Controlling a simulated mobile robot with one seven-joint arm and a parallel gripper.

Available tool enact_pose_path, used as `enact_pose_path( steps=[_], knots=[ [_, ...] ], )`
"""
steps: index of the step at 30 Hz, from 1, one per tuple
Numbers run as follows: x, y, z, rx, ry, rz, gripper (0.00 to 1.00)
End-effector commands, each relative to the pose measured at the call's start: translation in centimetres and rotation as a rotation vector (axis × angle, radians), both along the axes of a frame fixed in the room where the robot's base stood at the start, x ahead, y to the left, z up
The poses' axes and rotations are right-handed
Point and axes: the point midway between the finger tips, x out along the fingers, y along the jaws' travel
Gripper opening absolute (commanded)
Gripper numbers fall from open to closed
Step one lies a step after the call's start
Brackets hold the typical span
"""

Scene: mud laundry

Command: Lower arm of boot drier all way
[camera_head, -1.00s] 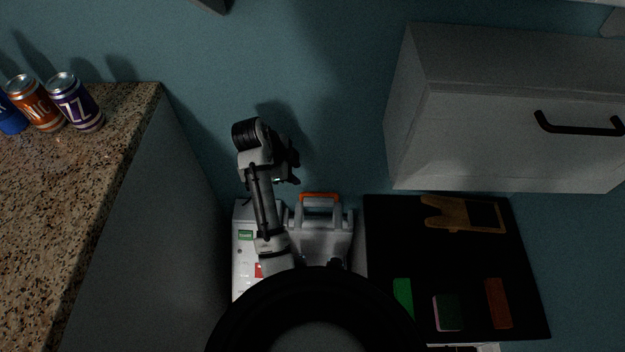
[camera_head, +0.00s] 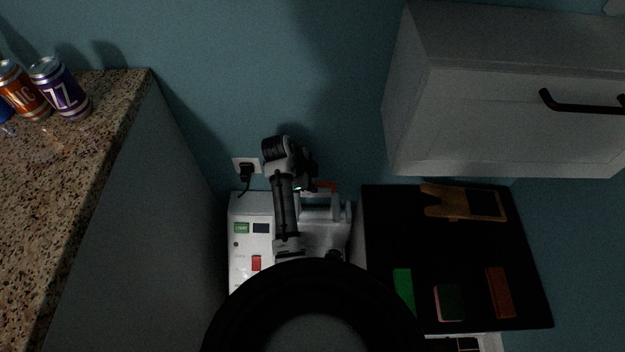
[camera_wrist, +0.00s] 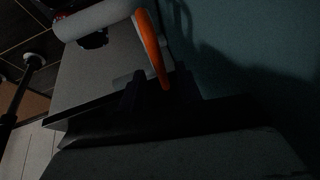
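The boot drier (camera_head: 252,240) is a white machine with a green start label and a red switch, low in the middle of the head view. Its raised white arm (camera_head: 337,208) has an orange bar (camera_head: 325,187) at the top, near the wall. My gripper (camera_head: 308,182) is at the left end of this bar, pointing down. In the dark wrist view the orange bar (camera_wrist: 150,45) runs down between my two dark fingers (camera_wrist: 162,88), which stand apart. Contact with the bar cannot be made out. My arm and a black round part of my body hide much of the drier.
A speckled counter (camera_head: 100,150) with several cans is on the left. A white cabinet (camera_head: 500,120) with a black handle hangs at upper right. Below it is a black surface (camera_head: 400,235) with a brown bootjack-like board and small blocks. A plugged socket (camera_head: 246,166) is on the wall.

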Motion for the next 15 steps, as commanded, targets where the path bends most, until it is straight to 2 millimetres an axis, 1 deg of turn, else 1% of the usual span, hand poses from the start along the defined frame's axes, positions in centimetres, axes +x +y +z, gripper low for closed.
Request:
enact_pose_path(
  steps=[3, 11, 15],
  knots=[
    [0.05, -0.21, -0.53, 0.0, 0.002, -0.001, 0.34],
    [0.09, -0.25, -0.59, 0.0, 0.001, 0.0, 0.34],
    [0.09, -0.24, -0.58, 0.0, 0.0, 0.0, 0.16]
  ],
)
